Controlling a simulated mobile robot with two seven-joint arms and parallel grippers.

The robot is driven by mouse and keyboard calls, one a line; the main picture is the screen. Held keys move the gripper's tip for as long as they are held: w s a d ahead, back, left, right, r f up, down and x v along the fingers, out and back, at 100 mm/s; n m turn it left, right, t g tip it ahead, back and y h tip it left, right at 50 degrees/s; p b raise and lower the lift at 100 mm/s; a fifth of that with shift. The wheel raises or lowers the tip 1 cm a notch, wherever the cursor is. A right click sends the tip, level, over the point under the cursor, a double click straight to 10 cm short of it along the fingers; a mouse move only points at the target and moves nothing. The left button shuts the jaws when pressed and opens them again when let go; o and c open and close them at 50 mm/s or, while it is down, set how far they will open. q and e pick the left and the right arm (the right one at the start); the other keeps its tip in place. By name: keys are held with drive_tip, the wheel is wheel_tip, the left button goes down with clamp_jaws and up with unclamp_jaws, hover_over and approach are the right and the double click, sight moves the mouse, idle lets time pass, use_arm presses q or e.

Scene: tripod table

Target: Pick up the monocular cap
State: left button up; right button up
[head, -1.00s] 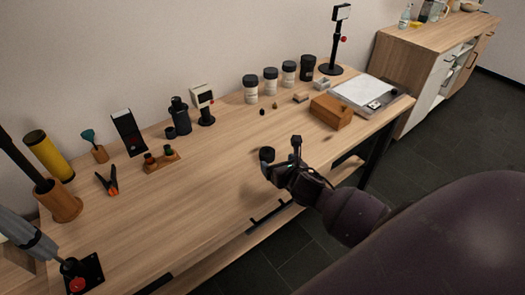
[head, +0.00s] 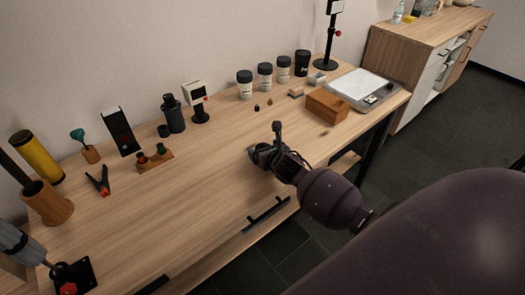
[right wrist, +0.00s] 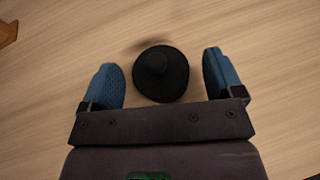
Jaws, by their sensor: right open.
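The cap is the round black piece with a raised knob (right wrist: 160,75) in the right wrist view. It stands on the wooden table between my right gripper's blue finger pads, with gaps on both sides. My right gripper (right wrist: 160,64) is open and holds nothing. In the head view my right gripper (head: 265,145) is over the front middle of the table. There I cannot clearly tell the cap from the dark gripper parts. My left gripper is not in view.
The wooden table (head: 205,190) is mostly clear left of my right gripper. A wooden box (head: 327,105) and a grey scale (head: 385,97) stand to the right. Dark-lidded jars (head: 265,76) stand at the back. A small wooden stand (head: 155,160) is further left.

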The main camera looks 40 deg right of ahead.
drive_tip(key=shift+w+d+f, duration=0.1)
drive_tip(key=shift+w+f, duration=0.15)
drive_tip(key=shift+w, duration=0.3)
drive_tip(key=shift+c, duration=0.5)
drive_tip(key=c, duration=0.9)
